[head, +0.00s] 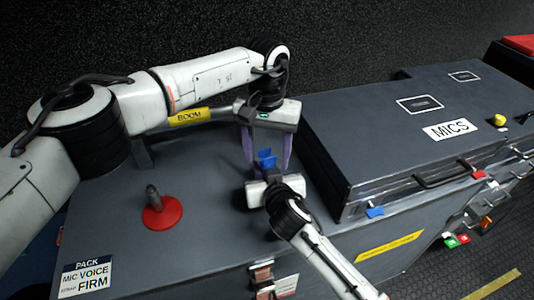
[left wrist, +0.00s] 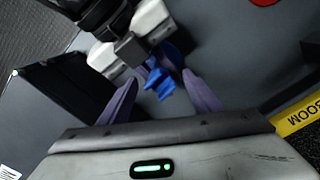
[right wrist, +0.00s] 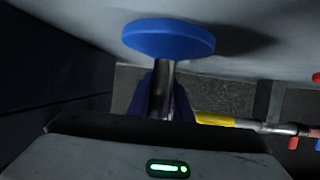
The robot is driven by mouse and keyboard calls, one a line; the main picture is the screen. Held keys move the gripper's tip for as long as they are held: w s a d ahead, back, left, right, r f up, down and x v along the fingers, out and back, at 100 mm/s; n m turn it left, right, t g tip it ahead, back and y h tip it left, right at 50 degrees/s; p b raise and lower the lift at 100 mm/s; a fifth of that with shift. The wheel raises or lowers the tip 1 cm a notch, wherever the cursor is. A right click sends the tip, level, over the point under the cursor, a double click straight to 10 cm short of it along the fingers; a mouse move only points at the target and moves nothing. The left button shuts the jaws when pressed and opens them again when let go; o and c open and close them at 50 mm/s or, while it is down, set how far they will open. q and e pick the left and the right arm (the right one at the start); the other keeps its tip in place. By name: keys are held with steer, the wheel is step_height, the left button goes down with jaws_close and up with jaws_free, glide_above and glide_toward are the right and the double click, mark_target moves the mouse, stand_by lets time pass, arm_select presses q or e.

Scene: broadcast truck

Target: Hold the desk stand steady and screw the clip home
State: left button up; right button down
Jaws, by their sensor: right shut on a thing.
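The blue clip (head: 265,158) sits above my right gripper, and it also shows in the left wrist view (left wrist: 160,84). My left gripper (head: 267,168) points down with its purple fingers spread on either side of the clip, apart from it. My right gripper (right wrist: 164,88) is shut on the metal post of the desk stand (right wrist: 168,39). In the right wrist view the stand's round blue base rests flat on the grey case top. In the head view my right gripper hides the base and post. The joint between clip and post is hidden.
A second stand with a red base (head: 162,213) stands to the left on the case top. A pole labelled BOOM (head: 190,117) lies behind it. The raised MICS case (head: 400,130) stands close on the right.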

arm_select(q)
step_height(320, 180, up, 12)
stand_by(0.6)
arm_select(e)
steer(key=c, duration=1.5)
jaws_free()
arm_select(q)
steer(key=shift+r+p, duration=0.4)
arm_select(e)
steer(key=v, duration=1)
steer(key=shift+s, duration=0.2)
